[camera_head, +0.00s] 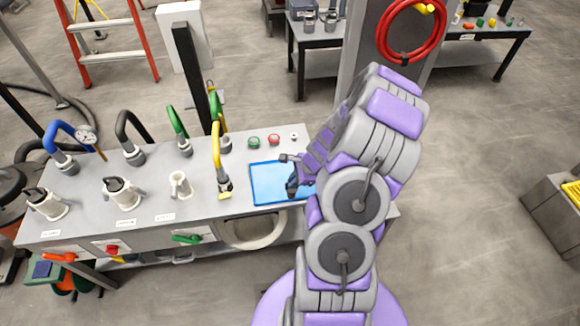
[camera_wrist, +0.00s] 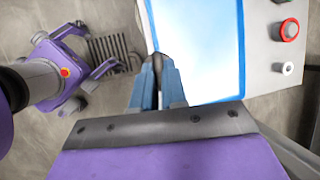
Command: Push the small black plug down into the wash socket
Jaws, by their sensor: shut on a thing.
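My gripper (camera_wrist: 157,75) is shut on a small dark piece (camera_wrist: 157,59) that looks like the black plug; the blue fingers hide most of it. In the head view my gripper (camera_head: 292,187) is over the right part of a blue tray (camera_head: 266,180) on the grey bench, partly covered by my arm. Whether the piece touches the tray I cannot tell. I cannot tell for sure which fitting is the wash socket. A small white ring with a dark centre (camera_wrist: 288,68) sits on the bench top; it also shows in the head view (camera_head: 294,137).
A red button (camera_head: 274,139) and a green button (camera_head: 254,142) are behind the tray. A yellow hose (camera_head: 216,150) with a dark end stands left of it. Further left are green, black and blue hoses and several white fittings.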

